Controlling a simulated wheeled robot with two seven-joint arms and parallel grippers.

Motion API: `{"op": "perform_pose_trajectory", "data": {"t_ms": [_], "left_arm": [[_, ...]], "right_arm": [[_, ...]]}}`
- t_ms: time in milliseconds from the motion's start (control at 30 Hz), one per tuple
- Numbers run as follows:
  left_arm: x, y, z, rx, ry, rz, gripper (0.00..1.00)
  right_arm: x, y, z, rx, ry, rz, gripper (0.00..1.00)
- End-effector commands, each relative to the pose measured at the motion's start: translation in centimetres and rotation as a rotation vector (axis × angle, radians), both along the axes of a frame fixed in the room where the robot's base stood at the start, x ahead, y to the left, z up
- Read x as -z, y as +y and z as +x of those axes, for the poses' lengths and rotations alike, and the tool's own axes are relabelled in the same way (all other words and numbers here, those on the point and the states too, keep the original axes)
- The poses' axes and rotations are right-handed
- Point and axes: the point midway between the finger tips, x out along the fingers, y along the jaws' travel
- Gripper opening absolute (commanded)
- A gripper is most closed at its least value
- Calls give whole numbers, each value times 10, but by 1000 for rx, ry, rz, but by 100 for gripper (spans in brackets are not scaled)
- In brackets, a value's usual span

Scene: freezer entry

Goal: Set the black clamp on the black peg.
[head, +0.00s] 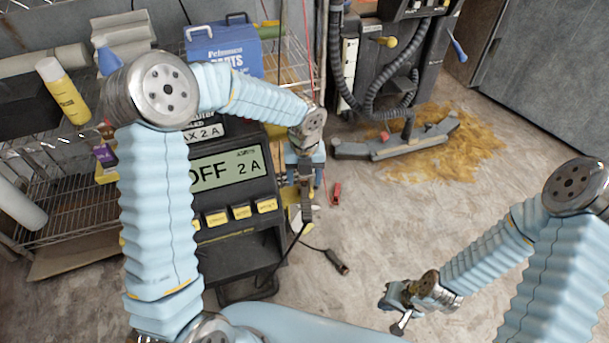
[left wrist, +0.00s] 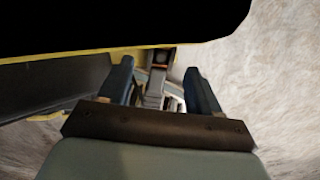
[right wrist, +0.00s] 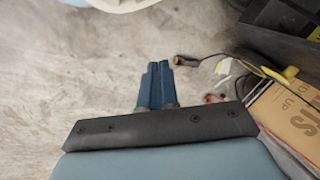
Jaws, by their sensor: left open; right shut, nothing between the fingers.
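The black clamp (head: 337,262) lies on the floor right of the charger, with its black cable running back toward it. It also shows in the right wrist view (right wrist: 185,61), beyond the closed fingertips and apart from them. My left gripper (head: 304,165) is open beside the charger's right side, pointing down. In the left wrist view, a grey part with a dark, orange-marked end lies between the open fingers (left wrist: 158,85); I cannot tell if they touch. I cannot pick out the black peg with certainty. My right gripper (right wrist: 157,75) is shut and empty above the floor, at lower right in the head view (head: 400,315).
The charger (head: 235,165) stands with its display reading OFF 2 A. A red clamp (head: 336,193) lies on the floor behind the black one. Wire shelving (head: 60,170) stands left, and a floor machine (head: 395,145) on a brown spill stands behind.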

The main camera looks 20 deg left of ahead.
Motion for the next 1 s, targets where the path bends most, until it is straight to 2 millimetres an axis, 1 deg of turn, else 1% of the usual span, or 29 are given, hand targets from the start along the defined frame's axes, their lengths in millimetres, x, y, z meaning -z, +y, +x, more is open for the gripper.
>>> {"op": "perform_pose_trajectory", "data": {"t_ms": [33,167,233,267,367,500,600,700,833,1000], "left_arm": [[8,3,-5,-8,22,5,64],[8,3,-5,-8,23,5,64],[8,3,-5,-8,23,5,64],[0,3,-4,-8,18,4,64],[-27,2,-3,-7,11,2,64],[-68,1,-1,-5,4,2,64],[-93,1,-1,-4,2,2,64],[-114,0,-1,-2,-1,1,64],[-131,0,-1,-2,1,2,64],[-139,-1,-1,0,-2,2,64]], "right_arm": [[1,0,0,0,0,0,0],[2,7,-3,-13,7,10,0],[3,17,-8,-31,15,25,0],[1,20,-8,-35,16,28,0],[-1,18,-7,-31,13,26,0],[-5,18,-8,-32,14,27,0],[-7,18,-8,-33,14,27,0],[-9,18,-8,-33,14,27,0],[-10,18,-8,-33,14,28,0],[-10,18,-7,-33,14,28,0]]}}
